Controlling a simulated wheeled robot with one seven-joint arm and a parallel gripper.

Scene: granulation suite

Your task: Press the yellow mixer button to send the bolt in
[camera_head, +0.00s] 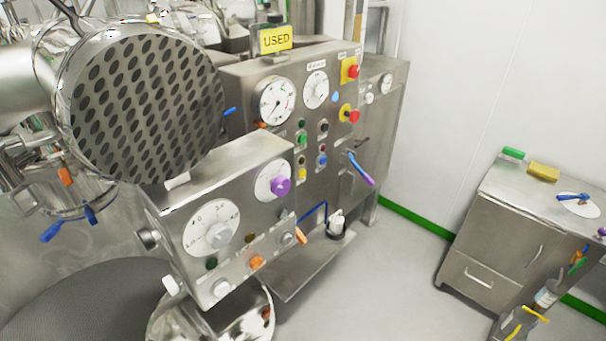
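A small yellow button (302,174) sits low in a cluster of buttons on the front of the steel control panel (345,88). A green button (302,139) is above it and a blue button (322,160) is to its right. Small labels there are too small to read, so I cannot tell which one names the mixer. No bolt can be made out. My gripper is not in view.
Two red knobs on yellow plates (349,71) are higher on the panel. A purple-handled lever (361,170) sticks out at right. A nearer box with a dial (211,228) stands in front, lower left. Open floor (400,270) lies before the steel cabinet (500,235).

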